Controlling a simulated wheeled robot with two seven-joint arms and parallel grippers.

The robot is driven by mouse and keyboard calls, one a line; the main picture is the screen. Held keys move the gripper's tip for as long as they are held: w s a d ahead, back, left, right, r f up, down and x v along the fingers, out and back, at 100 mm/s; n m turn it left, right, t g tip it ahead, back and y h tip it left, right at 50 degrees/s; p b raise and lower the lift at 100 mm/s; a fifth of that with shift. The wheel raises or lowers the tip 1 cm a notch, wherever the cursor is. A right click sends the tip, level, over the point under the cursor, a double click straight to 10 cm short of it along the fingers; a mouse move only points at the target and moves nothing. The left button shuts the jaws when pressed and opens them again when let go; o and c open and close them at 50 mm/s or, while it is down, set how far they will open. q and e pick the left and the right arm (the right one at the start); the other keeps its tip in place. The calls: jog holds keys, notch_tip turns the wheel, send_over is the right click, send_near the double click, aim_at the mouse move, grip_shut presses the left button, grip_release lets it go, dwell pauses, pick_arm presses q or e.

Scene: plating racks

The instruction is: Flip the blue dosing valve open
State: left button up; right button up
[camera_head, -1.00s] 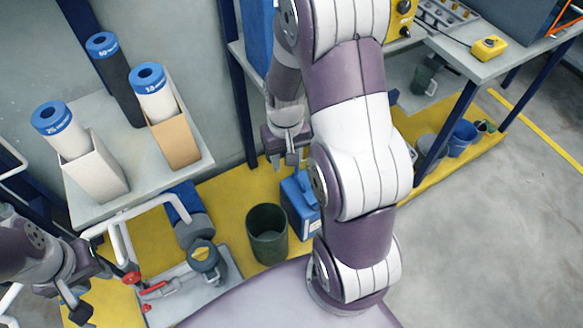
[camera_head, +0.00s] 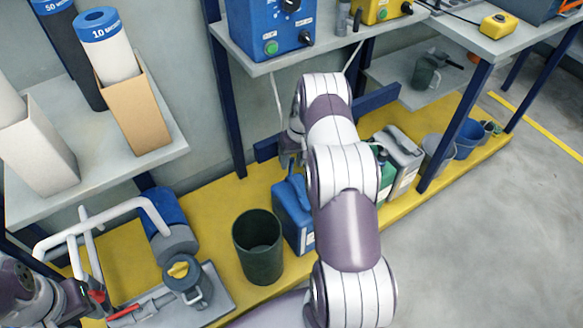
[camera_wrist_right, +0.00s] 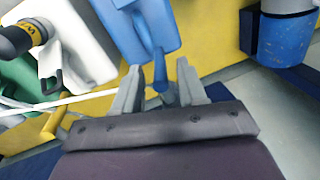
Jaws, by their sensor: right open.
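A blue jug (camera_head: 292,222) stands on the yellow floor strip behind my right arm, which hides part of it. In the right wrist view, a slim blue lever-like part (camera_wrist_right: 158,56) sticks out from the blue body (camera_wrist_right: 150,24). I cannot tell whether this is the dosing valve or a handle. My right gripper (camera_head: 289,158) is above the jug; in the wrist view its two fingers (camera_wrist_right: 158,72) are apart on either side of the blue part, with no clear contact. My left gripper (camera_head: 88,302) is at the lower left near a red lever (camera_head: 124,312); its jaws are unclear.
A dark green bucket (camera_head: 258,246) stands just left of the jug. A pump (camera_head: 172,235) with white pipes is further left. Green and grey jugs (camera_head: 401,160) stand on the right. A shelf with a blue control box (camera_head: 270,28) hangs above. Grey floor (camera_head: 480,240) is clear at right.

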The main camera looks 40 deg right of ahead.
notch_tip(320, 180, down, 2)
jog(key=shift+w+a, duration=0.1)
jog(key=shift+a, duration=0.05)
grip_shut()
jog(key=shift+a+r+h+p, duration=0.1)
jog(key=shift+r+h+p, duration=0.35)
jog(key=shift+p, duration=0.35)
jog(key=shift+d+f+h, duration=0.2)
jog(key=shift+f+h, duration=0.25)
jog(key=shift+h, duration=0.2)
